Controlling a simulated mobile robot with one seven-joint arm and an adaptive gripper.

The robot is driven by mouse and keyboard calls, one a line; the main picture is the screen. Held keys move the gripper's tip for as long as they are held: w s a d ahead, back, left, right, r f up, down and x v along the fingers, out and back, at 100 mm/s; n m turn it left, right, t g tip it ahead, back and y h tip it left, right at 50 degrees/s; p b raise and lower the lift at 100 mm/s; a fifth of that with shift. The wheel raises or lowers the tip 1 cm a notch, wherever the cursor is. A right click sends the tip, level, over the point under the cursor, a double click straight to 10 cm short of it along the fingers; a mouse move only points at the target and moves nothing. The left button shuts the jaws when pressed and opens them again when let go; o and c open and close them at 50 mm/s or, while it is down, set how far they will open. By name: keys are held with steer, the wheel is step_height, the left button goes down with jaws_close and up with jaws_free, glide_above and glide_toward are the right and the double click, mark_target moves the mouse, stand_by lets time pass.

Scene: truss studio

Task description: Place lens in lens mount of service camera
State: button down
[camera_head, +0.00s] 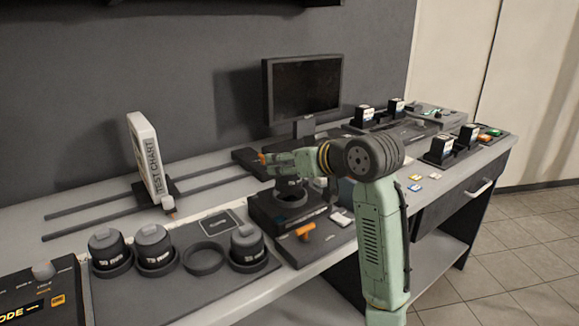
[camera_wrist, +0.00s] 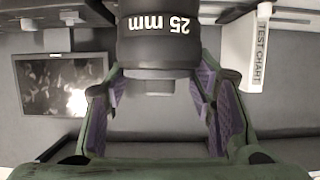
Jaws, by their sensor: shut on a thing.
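The lens (camera_wrist: 158,50), dark with white "25 mm" lettering, is between the purple-padded fingers of my gripper (camera_wrist: 160,84) in the wrist view. The lettering appears upside down there. In the head view my gripper (camera_head: 282,165) is over the service camera (camera_head: 268,208), a dark box on the bench. The dark lens (camera_head: 290,188) shows just under the fingers, close above the camera box. My gripper and the lens hide the lens mount, so I cannot tell whether the lens touches it.
A lens tray (camera_head: 130,295) at front left holds three capped lenses and an empty ring (camera_head: 205,258). A white test chart (camera_head: 147,157) stands on rails at the left. A monitor (camera_head: 303,90) stands behind. An orange-handled item (camera_head: 305,230) lies before the camera. Batteries in chargers (camera_head: 440,148) stand right.

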steer(key=shift+w+d, duration=0.1)
steer(key=shift+w, duration=0.5)
steer(key=shift+w+f+p, duration=0.1)
steer(key=shift+f+p, duration=0.55)
steer(key=shift+f, duration=1.15)
steer(key=shift+f, duration=0.15)
steer(key=c, duration=0.7)
jaws_free()
steer(key=b+v, duration=0.2)
steer(key=v, duration=1)
